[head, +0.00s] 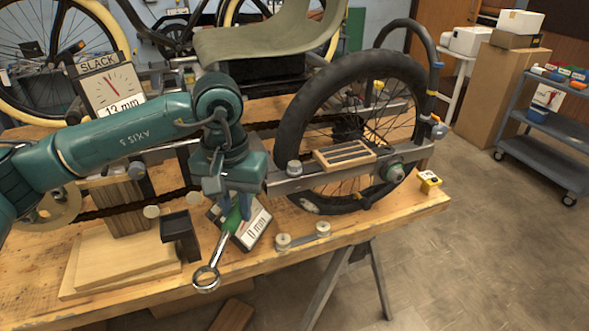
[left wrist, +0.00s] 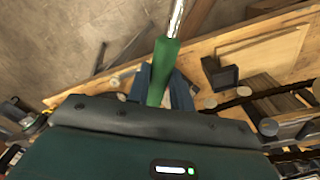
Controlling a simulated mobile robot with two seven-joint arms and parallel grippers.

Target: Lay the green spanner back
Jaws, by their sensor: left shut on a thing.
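The green spanner (head: 218,250) has a green handle and a bright metal shaft ending in a ring. My left gripper (head: 235,204) is shut on its green handle. The spanner hangs tilted, its ring end down and toward the front edge of the bench; I cannot tell whether the ring touches the wood. In the left wrist view the green spanner (left wrist: 161,66) runs between the fingers of my left gripper (left wrist: 160,90), with its metal shaft pointing away at the top. My right gripper is not in view.
The wooden workbench (head: 346,228) carries a trike frame with a large wheel (head: 285,135). Near the spanner are a black holder (head: 180,236), a "0 mm" display (head: 255,228) and a link with two round ends (head: 303,237). A slack gauge (head: 108,86) stands behind my arm.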

